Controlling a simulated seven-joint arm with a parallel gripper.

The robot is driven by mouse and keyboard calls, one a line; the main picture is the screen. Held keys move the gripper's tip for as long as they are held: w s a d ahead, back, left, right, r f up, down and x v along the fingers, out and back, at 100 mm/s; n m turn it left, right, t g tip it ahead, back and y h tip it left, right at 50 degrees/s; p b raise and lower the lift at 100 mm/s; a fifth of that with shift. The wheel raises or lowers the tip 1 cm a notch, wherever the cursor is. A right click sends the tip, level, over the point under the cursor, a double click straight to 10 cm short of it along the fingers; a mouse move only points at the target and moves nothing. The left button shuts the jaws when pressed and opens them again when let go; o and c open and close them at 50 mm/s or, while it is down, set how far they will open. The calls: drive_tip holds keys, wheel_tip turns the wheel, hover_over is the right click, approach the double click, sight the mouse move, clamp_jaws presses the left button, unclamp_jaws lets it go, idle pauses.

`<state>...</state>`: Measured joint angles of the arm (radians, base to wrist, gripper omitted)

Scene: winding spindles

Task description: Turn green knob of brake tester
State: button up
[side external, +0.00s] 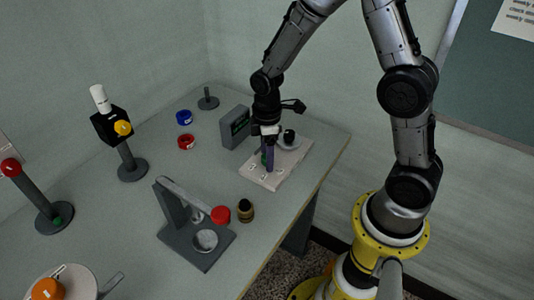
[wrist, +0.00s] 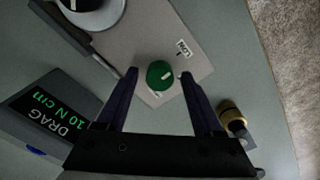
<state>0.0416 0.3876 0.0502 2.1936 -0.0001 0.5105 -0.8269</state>
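The green knob (wrist: 160,74) with a pale pointer mark shows in the wrist view on the brake tester's light base plate (wrist: 205,68). The plate also shows in the side view (side external: 256,179), where my fingers mostly hide the knob. My gripper (wrist: 159,75) is open, with one dark finger on each side of the knob and a visible gap on both sides. It points down over the plate in the side view (side external: 268,168). I cannot tell how far above the knob the fingertips are.
A display box (wrist: 52,112) reading "DRAG 10 N cm" stands left of my fingers. A black knob on a pale disc (side external: 289,139) sits at the plate's far end. A brass-and-black piece (side external: 245,210) and a grey stand with a red knob (side external: 221,215) are nearer the camera.

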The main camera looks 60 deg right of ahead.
clamp_jaws()
drive_tip(key=shift+m, duration=0.3)
drive_tip(key=m, duration=0.9)
drive_tip(key=shift+m, duration=0.3)
drive_tip(key=shift+r+m, duration=0.1)
drive_tip(key=shift+m, duration=1.6)
drive_tip(key=shift+d, duration=0.1)
drive_tip(key=shift+o, duration=0.8)
unclamp_jaws()
